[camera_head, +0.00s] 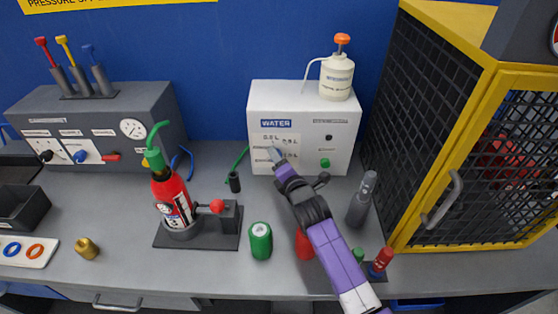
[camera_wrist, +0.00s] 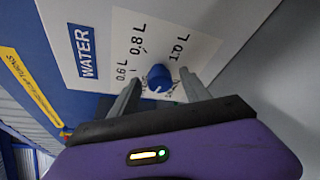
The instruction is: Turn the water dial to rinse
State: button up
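The white water box (camera_head: 303,112) stands at the back of the bench, with a blue WATER label on its front. In the wrist view its blue round dial (camera_wrist: 158,78) sits on a white scale plate (camera_wrist: 125,45) marked 0.6 L, 0.8 L and 1.0 L. More small lettering beside the dial is partly hidden and unreadable. My gripper (camera_wrist: 160,92) is open, with one finger on each side of the dial; I cannot tell whether either finger touches it. In the head view my gripper (camera_head: 276,157) reaches the box front and largely covers the dial.
A green knob (camera_head: 325,163) is on the box's lower right. A white bottle (camera_head: 337,77) with an orange cap stands on top. A grey cylinder (camera_head: 362,200), green can (camera_head: 260,240) and red extinguisher (camera_head: 171,200) stand nearby. A yellow-framed mesh cabinet (camera_head: 440,120) bounds the right.

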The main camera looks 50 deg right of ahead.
jog(key=b+v, duration=0.1)
jog(key=v, duration=0.6)
jog(key=shift+s, duration=0.4)
jog(key=shift+a, duration=0.15)
notch_tip(320, 180, up, 5)
jog(key=s+a+m+t, duration=0.1)
jog(key=a+m+t, duration=0.1)
jog(key=m, duration=0.5)
jog(key=s+a+m+y+b, duration=0.1)
jog(key=s+a+m+y, duration=0.1)
jog(key=s+a, duration=0.5)
jog(key=s+a+f+m+y+b, duration=0.1)
jog(key=s+a+m+y, duration=0.2)
jog(key=s, duration=1.1)
jog(key=s+a+f+m+g+y+b, duration=0.1)
jog(key=s+a+m, duration=0.4)
jog(key=s+a, duration=0.5)
jog(key=shift+s+a+f+m+y, duration=0.2)
jog(key=shift+s+a+m+y, duration=0.15)
jog(key=shift+a+y, duration=0.5)
